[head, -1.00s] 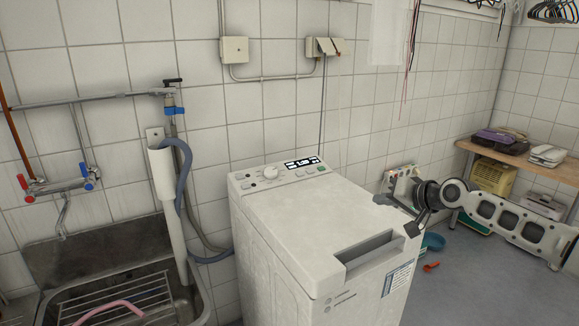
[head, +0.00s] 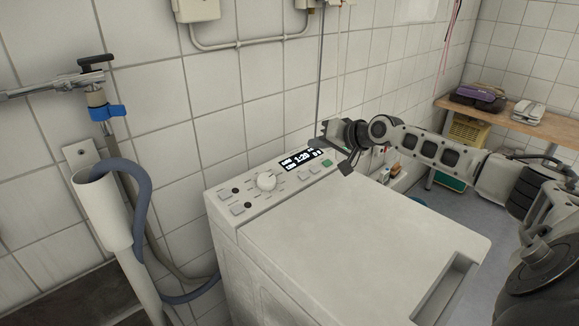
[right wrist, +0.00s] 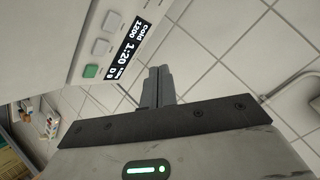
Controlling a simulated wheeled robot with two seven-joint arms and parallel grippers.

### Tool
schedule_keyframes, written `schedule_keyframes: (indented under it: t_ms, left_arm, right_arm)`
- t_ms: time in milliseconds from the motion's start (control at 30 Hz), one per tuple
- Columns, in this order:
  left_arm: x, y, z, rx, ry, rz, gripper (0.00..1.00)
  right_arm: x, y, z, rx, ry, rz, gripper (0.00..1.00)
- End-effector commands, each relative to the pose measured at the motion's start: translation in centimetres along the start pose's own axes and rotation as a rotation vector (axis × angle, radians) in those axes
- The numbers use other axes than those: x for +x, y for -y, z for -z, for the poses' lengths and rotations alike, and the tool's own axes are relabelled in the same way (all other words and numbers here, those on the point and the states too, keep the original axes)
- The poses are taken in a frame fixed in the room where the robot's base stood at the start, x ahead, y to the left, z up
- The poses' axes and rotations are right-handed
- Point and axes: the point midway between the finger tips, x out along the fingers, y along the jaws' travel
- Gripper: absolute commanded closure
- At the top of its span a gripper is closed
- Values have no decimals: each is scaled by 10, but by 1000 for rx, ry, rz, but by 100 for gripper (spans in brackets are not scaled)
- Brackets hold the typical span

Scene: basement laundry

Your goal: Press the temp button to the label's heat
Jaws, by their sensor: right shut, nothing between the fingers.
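The top-loading washer (head: 350,230) stands against the tiled wall. Its rear panel holds a white knob (head: 266,181), several pale buttons (head: 303,174) and a green button (head: 327,162). I cannot read which button is temp. The lit display (head: 298,159) shows 1:20; in the right wrist view the display (right wrist: 127,47) appears to read cold, 1200 and 1:20. My right gripper (head: 326,138) is shut and empty, above the panel's right end beyond the display. Its closed fingers (right wrist: 158,76) touch no button in the right wrist view. My left gripper is out of view. No readable label shows.
A grey-blue hose (head: 145,190) and white pipe (head: 103,210) stand left of the washer. A wall box (head: 195,8) with conduit is above. A wooden table (head: 510,122) with devices stands at the back right. The washer lid is clear.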

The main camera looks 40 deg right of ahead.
Motion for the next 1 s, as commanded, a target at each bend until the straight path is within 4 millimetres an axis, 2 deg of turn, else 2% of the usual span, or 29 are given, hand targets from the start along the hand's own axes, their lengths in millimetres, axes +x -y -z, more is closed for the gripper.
schedule_keyframes:
  t_ms: [467, 600, 1000]
  left_arm:
    - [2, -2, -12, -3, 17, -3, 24]
    - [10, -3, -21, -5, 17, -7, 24]
    - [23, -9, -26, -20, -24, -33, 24]
  right_arm:
    - [5, -4, -4, 0, 0, 0, 100]
    - [16, -13, -13, 1, -1, 0, 100]
    - [53, -39, -40, 2, -1, 1, 100]
